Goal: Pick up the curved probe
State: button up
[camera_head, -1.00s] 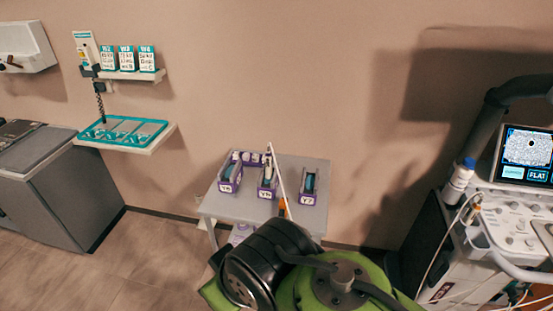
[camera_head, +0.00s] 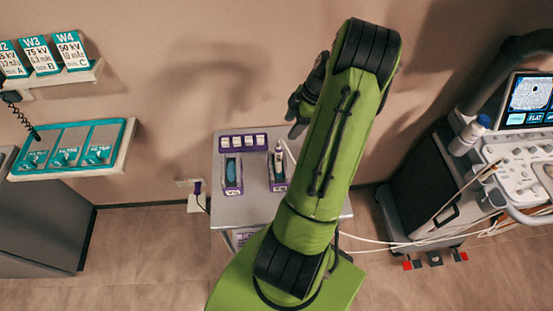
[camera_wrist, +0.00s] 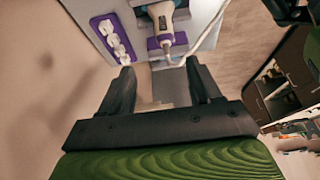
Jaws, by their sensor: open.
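A small grey table (camera_head: 237,208) stands against the wall with purple holders on it. The left holder (camera_head: 231,188) has a blue-topped probe (camera_head: 231,171) in it. The middle holder (camera_head: 278,186) has a white probe (camera_head: 278,163) in it. The third holder seen earlier is hidden behind my arm. I cannot tell which probe is the curved one. My gripper (camera_head: 298,108) is up near the wall, above the table's right part. In the wrist view my gripper (camera_wrist: 160,68) is open and empty, with a white probe (camera_wrist: 163,18) in a purple holder beyond its fingers.
An ultrasound machine (camera_head: 520,175) with a screen stands at the right, its cables trailing on the floor. A wall shelf (camera_head: 115,160) with a teal tray is at the left. A purple strip of white items (camera_head: 243,141) lies at the table's back.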

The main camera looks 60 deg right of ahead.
aim_at(278, 148)
jog(key=x, duration=1.2)
jog(key=shift+s+a+f, duration=0.2)
jog(key=shift+s+a, duration=0.05)
jog(key=shift+s, duration=0.1)
grip_shut()
